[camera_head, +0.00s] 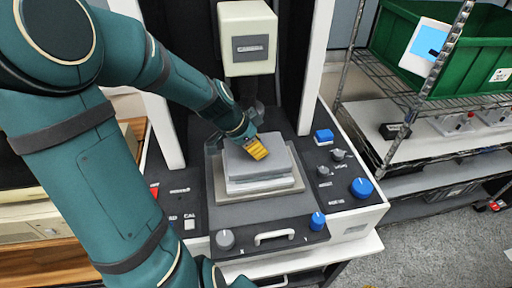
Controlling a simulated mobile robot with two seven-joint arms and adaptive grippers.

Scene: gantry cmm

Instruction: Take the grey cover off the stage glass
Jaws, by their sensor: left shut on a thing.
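The grey cover (265,165) is a flat slab on top of the stack in the middle of the machine's stage. A white layer (262,184) shows under it, above a beige-grey plate (285,192). I cannot clearly make out the stage glass; the cover hides most of what lies below.
A white machine head (248,40) hangs above and behind the stage. Blue knobs (361,187) and a white handle (274,236) are on the front and right panel. A wire shelf (440,100) with a green bin (478,45) stands at the right. The floor at lower right is free.

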